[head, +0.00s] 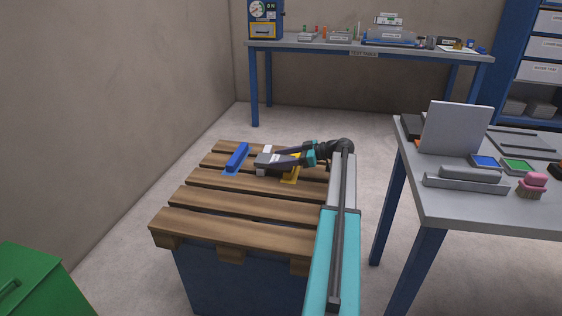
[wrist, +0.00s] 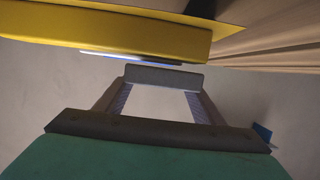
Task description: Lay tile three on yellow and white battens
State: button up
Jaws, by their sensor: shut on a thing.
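A yellow batten (head: 291,174) stands on the wooden pallet, partly hidden by my arm. It also fills the upper left of the wrist view (wrist: 110,38). A white batten (head: 266,150) stands just left of it, mostly hidden behind my gripper. A blue batten (head: 236,156) lies further left. My gripper (head: 266,161) reaches in from the right, low over the white batten.
The slatted pallet (head: 235,228) has bare slats in front. On the grey bench (head: 460,207) at right stand a pale upright panel (head: 455,128), grey bars, blue and green pads and a pink-topped brush. A green bin (head: 35,292) is at lower left; a test table (head: 365,47) stands behind.

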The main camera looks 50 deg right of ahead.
jog(key=shift+f, duration=0.15)
jog(key=shift+f, duration=0.25)
jog(key=o, duration=1.5)
jog(key=shift+c, duration=0.2)
jog(key=shift+r, duration=0.15)
jog(key=shift+s+d+r, duration=0.1)
jog(key=shift+r, duration=0.05)
jog(key=p+v, duration=0.2)
jog(key=v, duration=0.9)
jog(key=shift+s, duration=0.35)
jog(key=shift+d+r, duration=0.1)
